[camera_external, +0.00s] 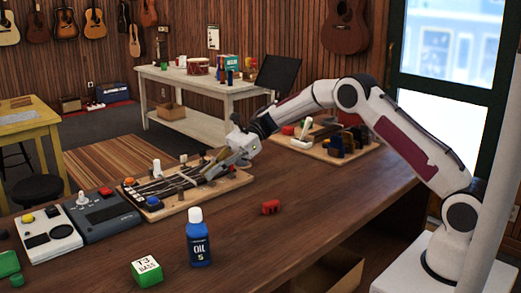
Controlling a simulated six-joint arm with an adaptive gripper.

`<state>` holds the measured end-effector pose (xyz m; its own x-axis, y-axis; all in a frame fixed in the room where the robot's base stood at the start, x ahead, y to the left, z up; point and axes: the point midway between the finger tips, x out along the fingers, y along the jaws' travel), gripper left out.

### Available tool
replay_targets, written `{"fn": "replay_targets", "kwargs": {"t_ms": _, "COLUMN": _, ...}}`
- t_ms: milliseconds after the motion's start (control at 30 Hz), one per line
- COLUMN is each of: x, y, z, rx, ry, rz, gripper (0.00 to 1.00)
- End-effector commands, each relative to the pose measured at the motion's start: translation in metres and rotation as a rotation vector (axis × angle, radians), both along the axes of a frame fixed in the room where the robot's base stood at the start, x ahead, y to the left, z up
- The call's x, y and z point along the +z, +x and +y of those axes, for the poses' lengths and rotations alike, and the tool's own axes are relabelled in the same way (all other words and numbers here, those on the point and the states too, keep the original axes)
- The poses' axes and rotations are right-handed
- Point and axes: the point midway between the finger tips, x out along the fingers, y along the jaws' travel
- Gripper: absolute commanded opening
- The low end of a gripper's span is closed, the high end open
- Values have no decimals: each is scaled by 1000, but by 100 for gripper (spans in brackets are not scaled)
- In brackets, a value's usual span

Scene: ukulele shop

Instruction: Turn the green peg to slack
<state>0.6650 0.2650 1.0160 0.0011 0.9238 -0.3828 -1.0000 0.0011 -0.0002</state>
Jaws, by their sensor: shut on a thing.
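A wooden board (178,207) lies on the counter with a dark stringed fixture (175,187) on it. At its left end are an orange peg (128,181), a red knob (105,191) and a blue peg (153,201). A white piece (156,168) stands at its back edge. My gripper (212,170) reaches down from the right to the board's right part. It is shut at the fixture, and its fingers hide what they hold. No green peg shows uncovered on the board, so its turn angle cannot be seen.
A grey device (100,214) and white device (48,236) are left. Another loaded wooden board (305,149) lies behind my arm.

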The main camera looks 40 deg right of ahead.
Motion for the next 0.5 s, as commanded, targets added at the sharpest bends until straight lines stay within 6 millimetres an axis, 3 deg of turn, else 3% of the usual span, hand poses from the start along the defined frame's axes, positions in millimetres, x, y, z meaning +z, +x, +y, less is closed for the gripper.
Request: {"fn": "replay_targets", "kwargs": {"t_ms": 500, "x": 0, "y": -1, "z": 0, "rx": -64, "ry": -1, "rz": 3, "gripper": 0}}
